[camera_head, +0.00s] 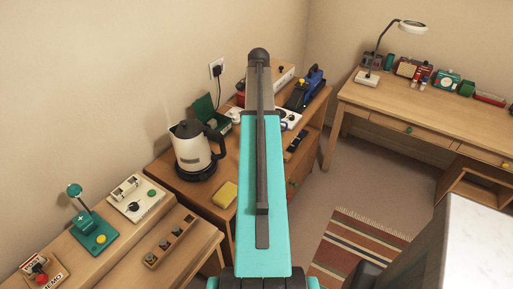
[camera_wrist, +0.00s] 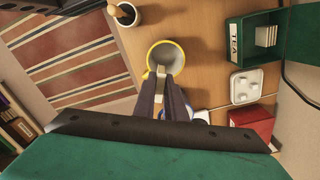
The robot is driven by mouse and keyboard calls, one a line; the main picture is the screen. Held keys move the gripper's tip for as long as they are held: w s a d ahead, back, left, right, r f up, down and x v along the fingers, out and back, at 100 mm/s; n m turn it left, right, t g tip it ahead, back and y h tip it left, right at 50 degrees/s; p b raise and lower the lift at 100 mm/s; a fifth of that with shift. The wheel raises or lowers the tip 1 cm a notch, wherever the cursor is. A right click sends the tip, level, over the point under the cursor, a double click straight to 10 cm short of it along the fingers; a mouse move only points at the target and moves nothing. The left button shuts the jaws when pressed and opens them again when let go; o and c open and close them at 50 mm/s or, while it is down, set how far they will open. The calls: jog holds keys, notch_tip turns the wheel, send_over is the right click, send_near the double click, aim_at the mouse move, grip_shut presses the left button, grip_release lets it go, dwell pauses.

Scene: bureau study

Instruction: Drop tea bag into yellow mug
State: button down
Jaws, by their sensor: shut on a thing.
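The yellow mug (camera_wrist: 167,54) stands upright on the wooden cabinet top in the wrist view, its pale inside facing the camera. My gripper (camera_wrist: 162,76) is shut on a small pale tea bag (camera_wrist: 160,80), seen between the dark fingers. The fingertips overlap the near side of the mug's opening in this view; their height above the rim I cannot tell. The open green tea box (camera_wrist: 254,40), marked TEA, is to the right of the mug and also shows in the head view (camera_head: 208,116). In the head view my arm hides the mug and the gripper.
A cream kettle (camera_head: 192,150) and a yellow sponge (camera_head: 225,194) are left of my arm.

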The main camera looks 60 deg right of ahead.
jog(key=shift+f+b, duration=0.45)
jog(key=shift+f, duration=0.55)
jog(key=c, duration=1.7)
grip_release()
jog(key=shift+r, duration=0.1)
jog(key=shift+r+b, duration=1.55)
jog(key=shift+r, duration=5.3)
